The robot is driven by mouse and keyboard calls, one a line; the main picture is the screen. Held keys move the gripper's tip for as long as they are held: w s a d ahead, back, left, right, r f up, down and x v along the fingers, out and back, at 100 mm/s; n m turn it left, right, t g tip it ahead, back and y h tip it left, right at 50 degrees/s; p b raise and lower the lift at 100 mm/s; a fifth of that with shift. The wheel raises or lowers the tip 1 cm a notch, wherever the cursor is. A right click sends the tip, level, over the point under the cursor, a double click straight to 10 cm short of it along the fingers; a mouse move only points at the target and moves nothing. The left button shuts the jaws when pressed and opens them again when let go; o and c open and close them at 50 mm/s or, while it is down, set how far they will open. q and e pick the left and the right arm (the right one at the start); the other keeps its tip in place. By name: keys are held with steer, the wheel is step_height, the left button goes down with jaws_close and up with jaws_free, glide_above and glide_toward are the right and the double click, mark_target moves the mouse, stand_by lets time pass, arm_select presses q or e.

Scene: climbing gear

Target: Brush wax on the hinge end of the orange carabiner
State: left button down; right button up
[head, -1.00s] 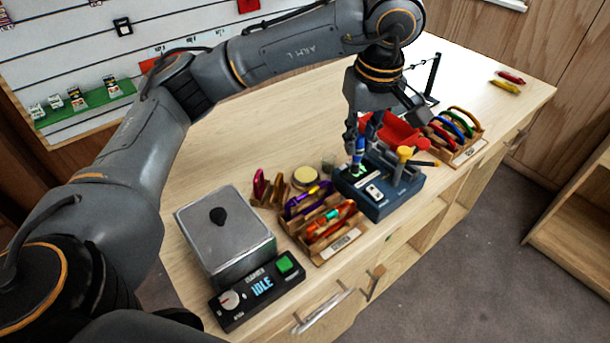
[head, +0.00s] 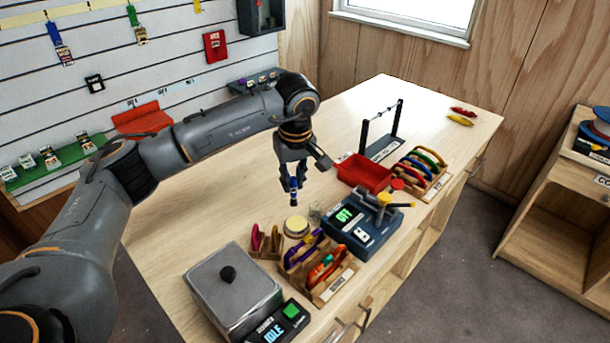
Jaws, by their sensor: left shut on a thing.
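My left gripper (head: 293,180) hangs above the table, shut on a small blue-handled tool (head: 293,190), which looks like the brush. Its bristle end is too small to make out. A round tin with a cream top (head: 296,227), perhaps the wax, stands on the table below and right of the gripper. An orange-red carabiner (head: 325,274) lies in a wooden rack (head: 333,289) at the front, beside a purple one. Its hinge end cannot be told apart at this size. The gripper is clear of the tin and rack. My right gripper is out of view.
A dark blue device reading OFF (head: 352,236) stands right of the tin. A grey cleaner box (head: 233,297) reading IDLE is at the front left. A red tray (head: 364,174), a rack of coloured carabiners (head: 425,172) and a black stand (head: 384,146) lie behind. The table's back left is clear.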

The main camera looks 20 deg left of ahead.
mark_target(296, 204)
arm_select(q)
steer(key=shift+w+d+f, duration=0.1)
steer(key=shift+w+f, duration=0.1)
steer(key=shift+f, duration=0.15)
steer(key=shift+w+d+f+b, duration=0.1)
steer(key=shift+d+f+b, duration=0.1)
steer(key=shift+f+b, duration=0.55)
steer(key=shift+f, duration=0.35)
steer(key=shift+a+f+b, duration=0.1)
steer(key=shift+f+b, duration=0.4)
steer(key=shift+f, duration=0.4)
steer(key=shift+f+b, duration=0.35)
steer(key=shift+f, duration=0.4)
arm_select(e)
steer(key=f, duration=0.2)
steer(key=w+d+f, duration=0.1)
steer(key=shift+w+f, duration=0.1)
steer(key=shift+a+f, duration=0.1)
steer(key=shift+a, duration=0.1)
arm_select(q)
steer(key=shift+f+b, duration=0.4)
steer(key=shift+f, duration=0.1)
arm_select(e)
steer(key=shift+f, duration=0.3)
arm_select(q)
steer(key=shift+f, duration=0.1)
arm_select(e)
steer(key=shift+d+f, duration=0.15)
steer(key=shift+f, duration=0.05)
